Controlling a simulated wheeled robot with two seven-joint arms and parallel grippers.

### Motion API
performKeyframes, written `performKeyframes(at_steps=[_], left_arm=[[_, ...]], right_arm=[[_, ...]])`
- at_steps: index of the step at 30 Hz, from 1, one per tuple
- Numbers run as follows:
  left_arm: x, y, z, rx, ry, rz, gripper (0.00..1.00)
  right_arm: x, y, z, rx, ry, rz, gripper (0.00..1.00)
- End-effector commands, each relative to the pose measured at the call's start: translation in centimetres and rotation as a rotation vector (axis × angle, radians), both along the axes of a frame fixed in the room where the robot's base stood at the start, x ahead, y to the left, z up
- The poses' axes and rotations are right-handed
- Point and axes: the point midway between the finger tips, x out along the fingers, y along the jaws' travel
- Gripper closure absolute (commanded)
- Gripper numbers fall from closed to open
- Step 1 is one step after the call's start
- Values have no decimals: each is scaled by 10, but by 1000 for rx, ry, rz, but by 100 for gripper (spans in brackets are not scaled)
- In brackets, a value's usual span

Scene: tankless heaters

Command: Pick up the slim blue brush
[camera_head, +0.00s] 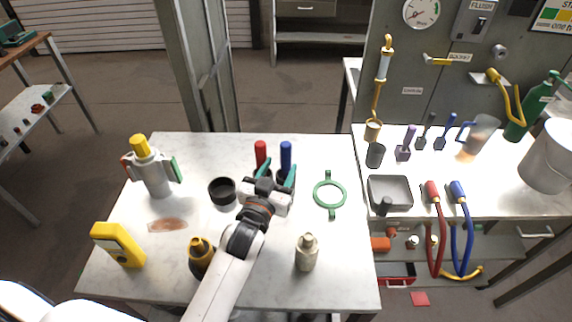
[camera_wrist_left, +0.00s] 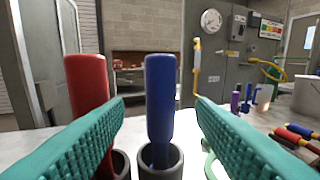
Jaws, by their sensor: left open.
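A blue-handled brush (camera_head: 286,154) stands upright in a dark cup on the white marble table, with its lower end hidden in the cup. In the left wrist view the blue brush (camera_wrist_left: 160,95) is near the centre, in its grey cup (camera_wrist_left: 160,168). My left gripper (camera_head: 278,172) is open, with teal fingers spread to either side of the blue brush. A clear gap shows on each side in the left wrist view (camera_wrist_left: 160,112). A red-handled brush (camera_head: 260,153) stands in another cup just left of it, outside the left finger. My right gripper is not in view.
Tools and a grey tray (camera_head: 390,192) occupy the right bench.

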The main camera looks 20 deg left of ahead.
Motion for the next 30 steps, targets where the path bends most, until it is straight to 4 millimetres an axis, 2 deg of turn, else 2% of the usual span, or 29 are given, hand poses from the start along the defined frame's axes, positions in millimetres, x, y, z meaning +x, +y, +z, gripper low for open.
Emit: performKeyframes(at_steps=[6,10,19,28,30], left_arm=[[30,-2,10,2,-2,0,49],[46,-2,7,0,-1,1,49],[51,-2,5,0,0,1,49],[50,-2,5,0,1,1,97],[51,-2,5,0,0,1,98]], right_arm=[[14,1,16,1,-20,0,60],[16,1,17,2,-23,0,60],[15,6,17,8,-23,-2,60],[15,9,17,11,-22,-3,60],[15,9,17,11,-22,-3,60]])
